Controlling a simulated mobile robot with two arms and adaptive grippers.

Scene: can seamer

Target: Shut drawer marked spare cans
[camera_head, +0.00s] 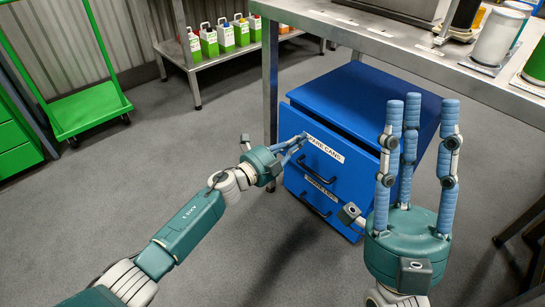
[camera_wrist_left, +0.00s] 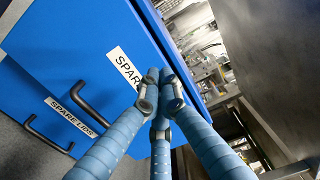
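The drawer marked spare cans (camera_head: 345,178) is the upper drawer of a blue cabinet under the metal bench. Its front stands slightly out from the cabinet, with a narrow dark gap along its top. Its black handle (camera_head: 318,174) also shows in the left wrist view (camera_wrist_left: 92,104). My left gripper (camera_head: 302,138) has its blue fingers drawn together at the drawer front, beside the label; in the left wrist view its tips (camera_wrist_left: 160,80) cover part of the label. I cannot tell whether they touch. My right gripper (camera_head: 415,105) is open and empty, its fingers pointing up.
The lower drawer, marked spare lids (camera_head: 305,199), looks shut. The bench (camera_head: 400,50) overhangs the cabinet, and its leg (camera_head: 270,85) stands at the cabinet's left. A green cart (camera_head: 90,110) and a low shelf with bottles (camera_head: 225,58) stand behind. Floor at left is clear.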

